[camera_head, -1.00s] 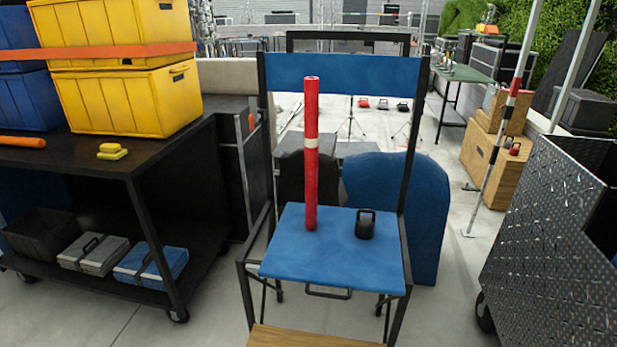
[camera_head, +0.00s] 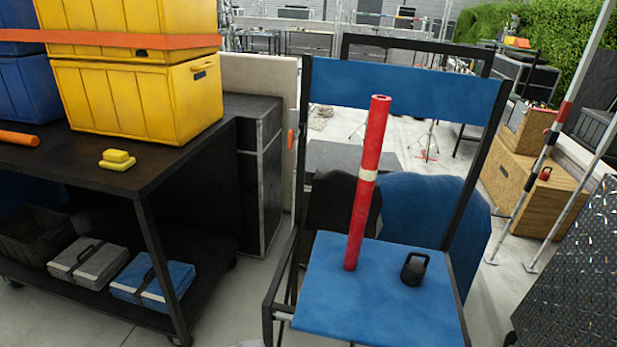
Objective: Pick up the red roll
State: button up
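The red roll (camera_head: 361,220) is a long thin tube with a pale band near its middle. It stands upright on the blue seat (camera_head: 330,300) of a tall folding chair, in front of the blue backrest (camera_head: 405,92). A small black kettlebell-shaped object (camera_head: 413,268) sits to its right on the same seat, apart from it. My gripper does not show in the view. Nothing hides the roll.
A black cart (camera_head: 150,185) on the left carries yellow crates (camera_head: 140,100), an orange roll (camera_head: 18,139) and a yellow block (camera_head: 117,160). A metal-plated case (camera_head: 575,280) stands at the right. Grey floor shows between cart and chair.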

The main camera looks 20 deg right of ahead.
aim_at(380, 105)
jog(key=z, duration=0.15)
jog(key=i, duration=1.4)
jog(key=z, duration=0.75)
